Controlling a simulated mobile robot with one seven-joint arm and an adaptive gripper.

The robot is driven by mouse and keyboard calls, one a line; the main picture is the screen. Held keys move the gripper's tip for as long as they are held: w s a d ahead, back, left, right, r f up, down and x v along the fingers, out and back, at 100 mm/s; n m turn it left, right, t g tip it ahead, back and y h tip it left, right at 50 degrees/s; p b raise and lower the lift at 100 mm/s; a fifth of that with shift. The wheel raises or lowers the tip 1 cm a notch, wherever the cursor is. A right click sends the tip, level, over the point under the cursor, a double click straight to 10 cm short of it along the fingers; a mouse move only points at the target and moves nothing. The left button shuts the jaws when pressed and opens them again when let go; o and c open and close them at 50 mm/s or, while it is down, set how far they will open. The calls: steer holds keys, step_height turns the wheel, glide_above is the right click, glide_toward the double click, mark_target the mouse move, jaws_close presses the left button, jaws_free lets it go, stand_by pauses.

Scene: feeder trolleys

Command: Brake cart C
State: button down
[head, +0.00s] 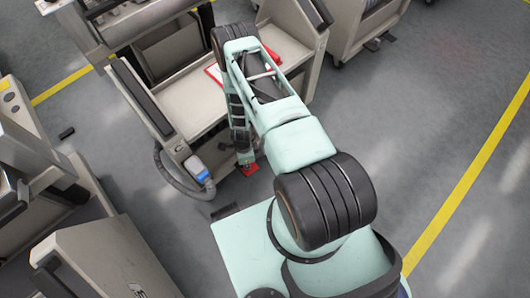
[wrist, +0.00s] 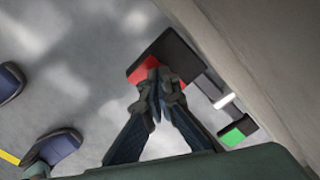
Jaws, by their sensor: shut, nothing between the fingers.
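A beige cart (head: 200,104) stands ahead of me; no letter on it is readable. A red pedal (head: 250,170) sticks out low at its base. In the wrist view the red pedal (wrist: 142,72) has a black part beside it, and a green pedal (wrist: 238,132) sits lower right along the cart's side. My gripper (head: 243,156) points down right at the red pedal. In the wrist view my gripper (wrist: 160,82) is shut and empty, its tips overlapping the red pedal's edge. I cannot tell whether they touch it.
A blue-and-white box (head: 197,168) with a grey hose is on the cart's near corner. Other beige carts stand at left (head: 105,262) and upper right (head: 350,30). The grey floor at right is clear, with a yellow line (head: 470,190).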

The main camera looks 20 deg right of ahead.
steer(key=shift+f+b, duration=2.15)
steer(key=shift+f, duration=0.35)
steer(key=shift+r, duration=0.1)
steer(key=shift+r+p, duration=3.45)
steer(key=shift+r, duration=1.5)
